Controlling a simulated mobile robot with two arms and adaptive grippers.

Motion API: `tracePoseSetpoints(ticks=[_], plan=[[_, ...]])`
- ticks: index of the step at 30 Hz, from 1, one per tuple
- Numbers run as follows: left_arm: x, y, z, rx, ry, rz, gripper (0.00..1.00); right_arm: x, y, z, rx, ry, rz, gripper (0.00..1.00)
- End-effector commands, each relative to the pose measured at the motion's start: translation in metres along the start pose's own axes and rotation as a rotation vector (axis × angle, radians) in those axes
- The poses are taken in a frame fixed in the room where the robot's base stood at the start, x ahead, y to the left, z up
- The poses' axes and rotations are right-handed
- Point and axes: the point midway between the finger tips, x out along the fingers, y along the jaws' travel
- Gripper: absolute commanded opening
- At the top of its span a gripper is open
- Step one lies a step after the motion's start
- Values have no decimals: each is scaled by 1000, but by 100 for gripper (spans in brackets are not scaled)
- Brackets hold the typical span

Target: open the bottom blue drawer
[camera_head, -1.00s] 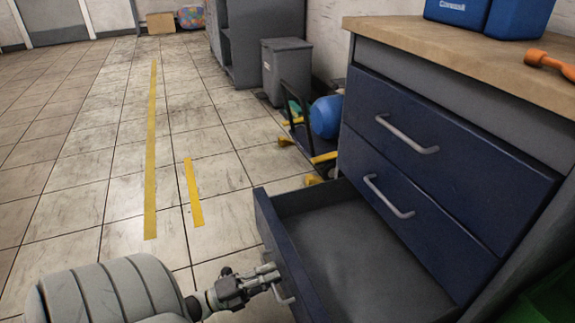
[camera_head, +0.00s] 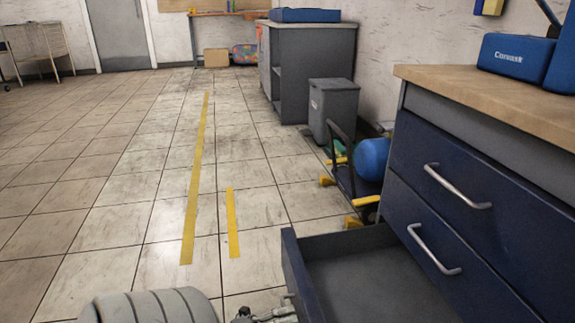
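The bottom blue drawer (camera_head: 305,281) is pulled well out of the blue cabinet at the right, and its grey inside (camera_head: 375,285) shows empty. Only a small part of its handle (camera_head: 289,297) shows on the front face, near the bottom edge of the view. My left gripper (camera_head: 283,313) is at the bottom edge, close to that handle and mostly cut off. I cannot tell whether its fingers are shut or touch the handle. My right gripper is not in view.
Two upper blue drawers (camera_head: 490,160) are shut, with grey bar handles (camera_head: 457,190). A cart with a blue cylinder (camera_head: 371,159) and a grey bin (camera_head: 333,109) stand behind the cabinet. The tiled floor left of the drawer is clear, with yellow tape strips (camera_head: 197,180).

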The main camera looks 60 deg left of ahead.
Motion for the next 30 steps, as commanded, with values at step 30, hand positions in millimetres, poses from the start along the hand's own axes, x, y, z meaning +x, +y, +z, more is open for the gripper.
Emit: tracePoseSetpoints(ticks=[30], plan=[[-117, 0, 0, 0, -1, 0, 31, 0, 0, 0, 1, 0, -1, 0]])
